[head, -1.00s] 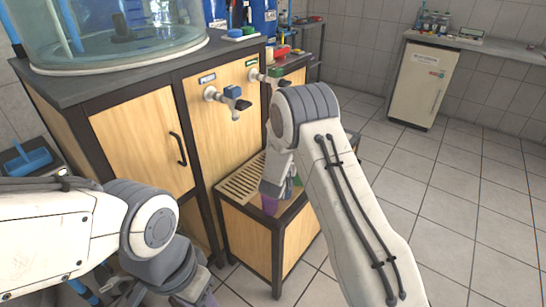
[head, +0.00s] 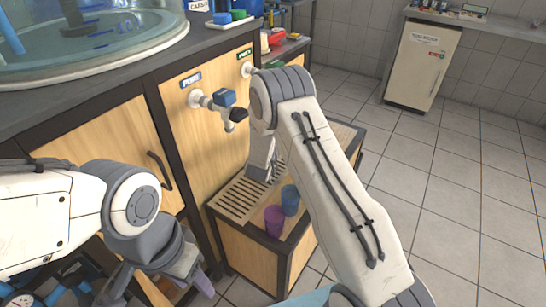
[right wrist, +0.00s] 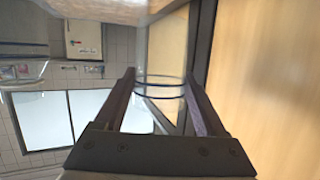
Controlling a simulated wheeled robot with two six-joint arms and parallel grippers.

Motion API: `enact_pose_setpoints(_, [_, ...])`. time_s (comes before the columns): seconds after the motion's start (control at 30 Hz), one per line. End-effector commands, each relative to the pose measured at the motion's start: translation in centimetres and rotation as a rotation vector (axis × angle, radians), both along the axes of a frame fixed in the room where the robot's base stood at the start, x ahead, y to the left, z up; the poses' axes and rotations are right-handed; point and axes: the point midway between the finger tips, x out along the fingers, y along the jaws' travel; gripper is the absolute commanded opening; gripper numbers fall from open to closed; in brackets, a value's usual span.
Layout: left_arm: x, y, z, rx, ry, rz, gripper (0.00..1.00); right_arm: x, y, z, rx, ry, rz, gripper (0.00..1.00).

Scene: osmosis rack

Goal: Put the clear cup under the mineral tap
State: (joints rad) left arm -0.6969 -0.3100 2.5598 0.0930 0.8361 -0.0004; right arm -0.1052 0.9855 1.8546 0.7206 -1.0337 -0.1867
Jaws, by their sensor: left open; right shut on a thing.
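The clear cup (right wrist: 160,100), with dark rings, is between the two fingers of my right gripper (right wrist: 160,78) in the right wrist view. That gripper is shut on it. In the head view my right arm hides the cup and the fingertips. A white tap (head: 249,70) under a green label shows partly behind my right arm; the label is too small to read surely. A second tap (head: 222,105) with a blue handle, under a blue label, is to its left. My left gripper (head: 160,285) is open and empty at the lower left, low in front of the cabinet.
A slatted drip tray (head: 236,203) lies on the low wooden stand below the taps. A purple cup (head: 274,220) and a blue cup (head: 290,200) stand on the stand near my right arm. A water tank (head: 90,45) sits on the cabinet. Open tiled floor lies right.

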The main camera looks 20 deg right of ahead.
Motion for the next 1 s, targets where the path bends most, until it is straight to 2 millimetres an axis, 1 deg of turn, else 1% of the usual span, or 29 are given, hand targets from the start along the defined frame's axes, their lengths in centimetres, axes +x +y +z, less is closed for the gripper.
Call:
enact_pose_setpoints(0.03, [0.0, 0.0, -0.4, 0.0, 0.0, 0.0, 0.5, 0.0, 0.0, -1.3, -0.001, 0.003, 0.0, 0.21])
enact_pose_setpoints(0.1, [0.0, 0.0, -0.5, 0.0, 0.0, 0.0, 0.5, 0.0, 0.0, -2.4, -0.001, 0.002, -0.001, 0.21])
enact_pose_setpoints(0.33, [0.0, 0.0, -0.8, 0.0, 0.0, 0.0, 0.5, 0.0, 0.0, -4.2, 0.0, 0.0, -0.001, 0.21])
enact_pose_setpoints(0.5, [0.0, 0.0, -1.3, 0.0, 0.0, 0.0, 0.5, 0.0, 0.0, -6.7, -0.001, 0.002, 0.001, 0.21])
enact_pose_setpoints(0.57, [0.0, 0.0, -1.3, 0.0, 0.0, 0.0, 0.5, 0.0, 0.0, -7.1, 0.0, 0.0, 0.0, 0.21])
enact_pose_setpoints(0.77, [0.0, 0.0, -1.2, 0.0, 0.0, 0.0, 0.5, 0.0, 0.0, -7.0, 0.0, -0.002, 0.0, 0.21])
enact_pose_setpoints(0.9, [0.0, 0.0, -1.6, 0.0, 0.0, 0.0, 0.5, 0.0, 0.0, -7.4, 0.0, -0.001, 0.0, 0.21])
enact_pose_setpoints(0.93, [0.0, 0.0, -1.6, 0.0, 0.0, 0.0, 0.5, 0.0, 0.0, -7.4, 0.0, -0.001, 0.0, 0.77])
enact_pose_setpoints(1.0, [0.0, 0.0, -1.4, 0.0, 0.0, 0.0, 0.5, 0.0, 0.0, -7.3, 0.0, -0.001, 0.0, 1.0])
